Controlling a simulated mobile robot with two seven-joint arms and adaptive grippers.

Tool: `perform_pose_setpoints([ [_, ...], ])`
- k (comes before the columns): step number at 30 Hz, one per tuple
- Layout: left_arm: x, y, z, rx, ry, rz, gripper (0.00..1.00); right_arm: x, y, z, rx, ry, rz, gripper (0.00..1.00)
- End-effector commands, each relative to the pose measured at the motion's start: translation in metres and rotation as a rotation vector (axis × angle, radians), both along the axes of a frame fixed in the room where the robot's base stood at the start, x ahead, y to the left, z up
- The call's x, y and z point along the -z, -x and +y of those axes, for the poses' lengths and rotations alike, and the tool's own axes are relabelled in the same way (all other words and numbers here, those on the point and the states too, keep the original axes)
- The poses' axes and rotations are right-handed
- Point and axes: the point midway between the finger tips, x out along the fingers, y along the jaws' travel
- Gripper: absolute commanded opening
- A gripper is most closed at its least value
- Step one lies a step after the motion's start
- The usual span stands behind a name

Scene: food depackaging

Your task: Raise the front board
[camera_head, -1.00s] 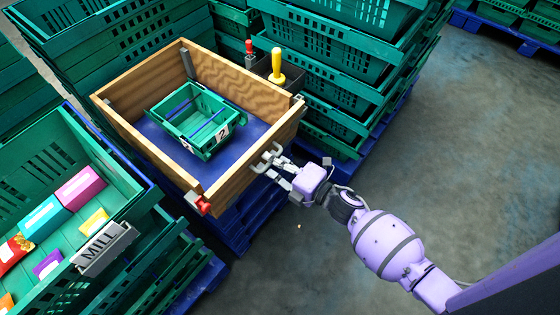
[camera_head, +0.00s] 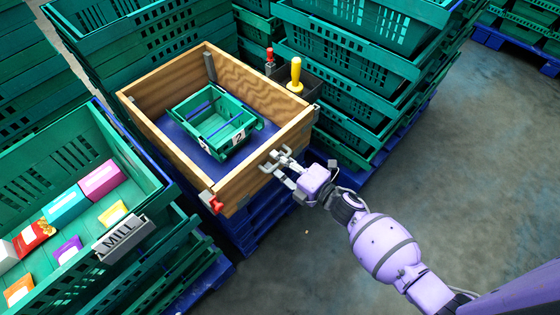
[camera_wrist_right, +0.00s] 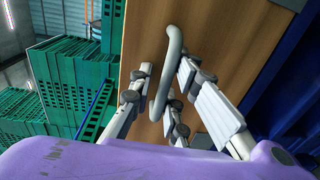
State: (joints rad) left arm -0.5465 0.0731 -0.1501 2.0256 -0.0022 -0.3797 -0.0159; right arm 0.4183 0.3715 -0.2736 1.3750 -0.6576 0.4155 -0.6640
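The front board (camera_head: 245,184) is the wooden near-right wall of an open box on a blue pallet stack. It stands upright between the side walls. A grey handle (camera_head: 268,166) sticks out of its outer face. My right gripper (camera_head: 284,164) is at this handle. In the right wrist view, the fingers of my right gripper (camera_wrist_right: 165,78) stand apart on either side of the curved handle (camera_wrist_right: 172,50), with gaps showing; the wooden board (camera_wrist_right: 225,40) lies behind. My left gripper is not in view.
A green crate (camera_head: 197,103) sits on the box's blue floor. A red clamp (camera_head: 215,205) is at the near corner. A holder with a yellow-handled tool (camera_head: 295,75) stands behind. Green crate stacks flank the box, and a MILL crate (camera_head: 85,135) holds packets. Floor at right is clear.

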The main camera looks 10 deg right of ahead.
Motion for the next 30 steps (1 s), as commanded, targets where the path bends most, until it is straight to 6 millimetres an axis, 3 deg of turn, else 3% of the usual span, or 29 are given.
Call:
perform_pose_setpoints([
  [11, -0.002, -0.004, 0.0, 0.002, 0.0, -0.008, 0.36, 0.003, 0.01, -0.007, 0.001, 0.002, 0.007, 0.17],
  [24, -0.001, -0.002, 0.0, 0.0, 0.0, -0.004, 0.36, -0.006, 0.077, -0.059, 0.001, 0.002, 0.006, 0.17],
  [30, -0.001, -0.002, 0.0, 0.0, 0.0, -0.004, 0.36, -0.009, 0.092, -0.072, 0.001, 0.002, 0.004, 0.17],
])
